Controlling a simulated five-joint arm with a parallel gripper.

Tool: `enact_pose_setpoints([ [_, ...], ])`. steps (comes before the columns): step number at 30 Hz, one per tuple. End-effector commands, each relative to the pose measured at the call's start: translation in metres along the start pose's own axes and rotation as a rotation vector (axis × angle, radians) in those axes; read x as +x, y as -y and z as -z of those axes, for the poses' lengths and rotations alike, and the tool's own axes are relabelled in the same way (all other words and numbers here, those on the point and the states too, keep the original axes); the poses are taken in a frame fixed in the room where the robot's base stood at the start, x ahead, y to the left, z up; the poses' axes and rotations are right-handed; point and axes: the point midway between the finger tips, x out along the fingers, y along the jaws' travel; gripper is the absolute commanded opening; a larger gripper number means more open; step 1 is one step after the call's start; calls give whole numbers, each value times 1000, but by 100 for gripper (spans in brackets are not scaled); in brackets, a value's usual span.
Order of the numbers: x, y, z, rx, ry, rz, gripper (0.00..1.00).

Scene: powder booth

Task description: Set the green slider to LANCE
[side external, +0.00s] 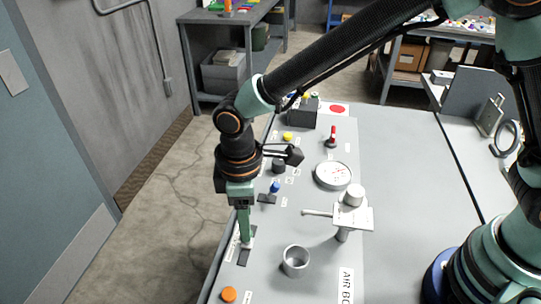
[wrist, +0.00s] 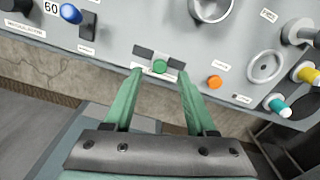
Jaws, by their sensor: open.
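Dark slot shows on both sides of the knob. My gripper (wrist: 160,72) is open, with one green finger on each side of the knob. I cannot tell whether either finger touches it. In the side view my gripper (side external: 245,238) points down at the panel's left edge over the slot (side external: 243,257), and the knob is hidden there. The small labels by the slot are too small to read, so I cannot pick out LANCE.
An orange button (side external: 228,294) sits close by the slot. A grey cup (side external: 295,261) stands right of my gripper. A blue knob (side external: 275,187), a white round gauge (side external: 334,176) and a red-handled lever (side external: 332,137) are farther back. The panel's right side is mostly clear.

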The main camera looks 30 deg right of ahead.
Motion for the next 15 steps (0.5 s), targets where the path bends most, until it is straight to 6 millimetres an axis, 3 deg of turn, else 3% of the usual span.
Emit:
enact_pose_setpoints([
  [6,35,0,0,1,2,1,56],
  [15,50,0,0,1,0,0,56],
])
